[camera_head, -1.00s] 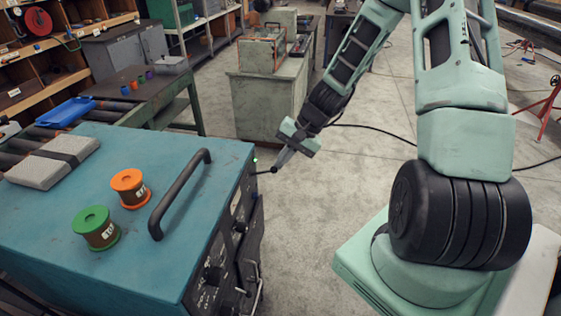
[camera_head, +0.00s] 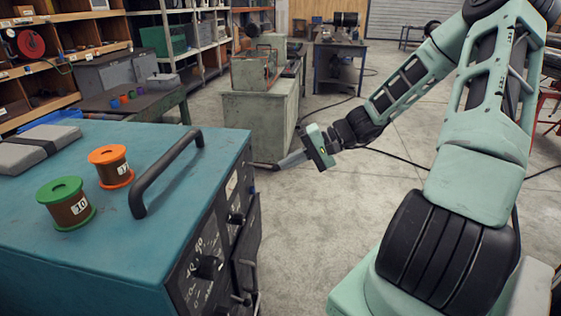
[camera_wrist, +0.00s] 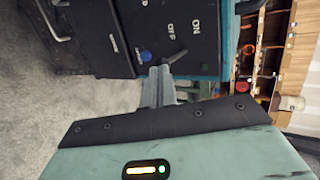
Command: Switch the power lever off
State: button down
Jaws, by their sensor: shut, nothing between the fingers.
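The power lever (camera_wrist: 175,58) is a short dark handle on the black front panel (camera_wrist: 118,28) of a teal cabinet (camera_head: 75,255). ON and OFF labels show beside it in the wrist view, where it slants up to the right. In the head view its dark end (camera_head: 262,166) shows at the panel's far edge. My gripper (camera_head: 281,164) is shut and empty, with its tips close to the lever. In the wrist view the gripper fingers (camera_wrist: 160,72) lie just below the lever; I cannot tell whether they touch it.
A blue button (camera_wrist: 145,56) sits beside the lever. The cabinet top carries a black handle (camera_head: 165,175), an orange spool (camera_head: 112,167) and a green spool (camera_head: 66,204). A grey-green cabinet (camera_head: 258,125) stands behind my gripper. The floor (camera_head: 300,250) to the right is open.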

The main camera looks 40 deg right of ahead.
notch_tip(320, 180, down, 2)
jog(key=shift+f+t+y+b, duration=0.1)
jog(key=shift+t+y+b, duration=0.35)
jog(key=shift+b, duration=0.4)
jog(key=shift+r+p, duration=0.7)
jog(key=shift+r, duration=0.1)
